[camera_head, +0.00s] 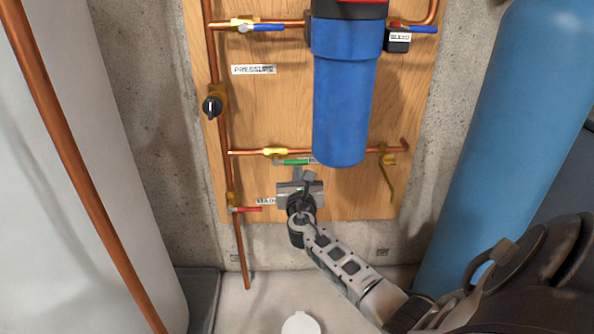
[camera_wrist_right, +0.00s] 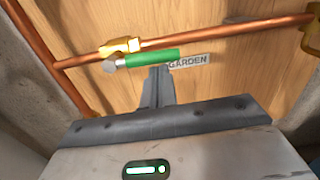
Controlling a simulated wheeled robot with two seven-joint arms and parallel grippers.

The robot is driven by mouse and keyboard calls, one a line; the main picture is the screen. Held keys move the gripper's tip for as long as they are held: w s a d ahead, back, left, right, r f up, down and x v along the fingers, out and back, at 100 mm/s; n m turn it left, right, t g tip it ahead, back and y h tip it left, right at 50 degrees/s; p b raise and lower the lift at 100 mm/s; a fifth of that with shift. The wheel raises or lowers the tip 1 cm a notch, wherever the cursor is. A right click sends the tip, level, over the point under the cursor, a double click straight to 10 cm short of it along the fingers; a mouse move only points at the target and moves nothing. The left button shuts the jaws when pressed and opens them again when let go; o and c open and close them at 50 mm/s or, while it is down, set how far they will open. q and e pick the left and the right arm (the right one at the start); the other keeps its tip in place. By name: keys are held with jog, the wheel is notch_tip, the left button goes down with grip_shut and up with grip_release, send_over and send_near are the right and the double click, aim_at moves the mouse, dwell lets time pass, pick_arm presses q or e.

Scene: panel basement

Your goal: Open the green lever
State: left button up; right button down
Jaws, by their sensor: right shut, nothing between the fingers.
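The green lever (camera_head: 296,162) sits on a brass valve (camera_head: 275,151) on the lower horizontal copper pipe, and lies roughly along the pipe. In the right wrist view the green lever (camera_wrist_right: 152,58) points right from its pivot, beside a "GARDEN" label (camera_wrist_right: 188,61). My right gripper (camera_head: 304,174) is shut and empty, just below the lever. In the right wrist view its fingertips (camera_wrist_right: 158,70) are at the lever's lower edge; I cannot tell whether they touch it. My left gripper is not in view.
A blue filter housing (camera_head: 343,100) hangs just right of the lever. A red lever (camera_head: 246,209) is at lower left, and blue levers (camera_head: 262,27) are above. A large blue tank (camera_head: 510,140) stands at right, a pale tank (camera_head: 85,170) at left.

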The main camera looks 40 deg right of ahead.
jog(key=shift+r, duration=0.1)
